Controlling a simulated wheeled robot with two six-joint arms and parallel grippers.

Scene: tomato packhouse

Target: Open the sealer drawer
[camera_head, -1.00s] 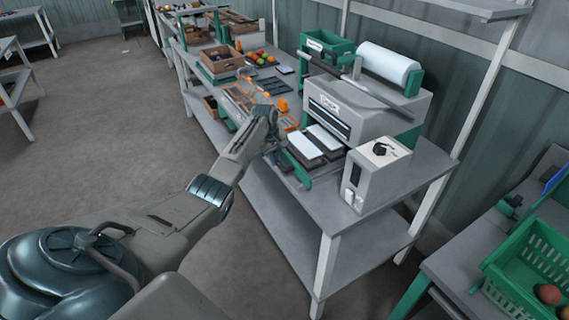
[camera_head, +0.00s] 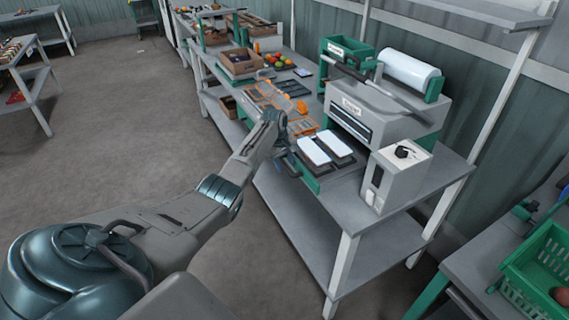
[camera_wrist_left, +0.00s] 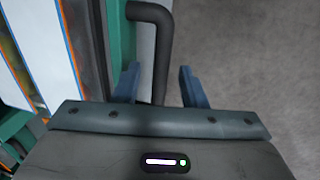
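The sealer (camera_head: 385,110) is a grey machine with a white film roll on top, on the grey bench. Its drawer (camera_head: 308,176), with a green front, stands out from under the machine, showing two white-topped trays (camera_head: 314,151) in dark seats. My left gripper (camera_head: 286,160) is at the drawer's front. In the left wrist view, the dark drawer handle (camera_wrist_left: 161,50) runs between its two blue fingers (camera_wrist_left: 158,86). The fingers are spread, with a gap visible on each side of the handle. My right gripper is not in view.
A white control box (camera_head: 398,178) stands on the bench right of the drawer. Orange racks (camera_head: 275,97) and a cardboard box (camera_head: 241,63) lie farther along the bench. A green crate (camera_head: 540,265) is at the right. The floor in front is clear.

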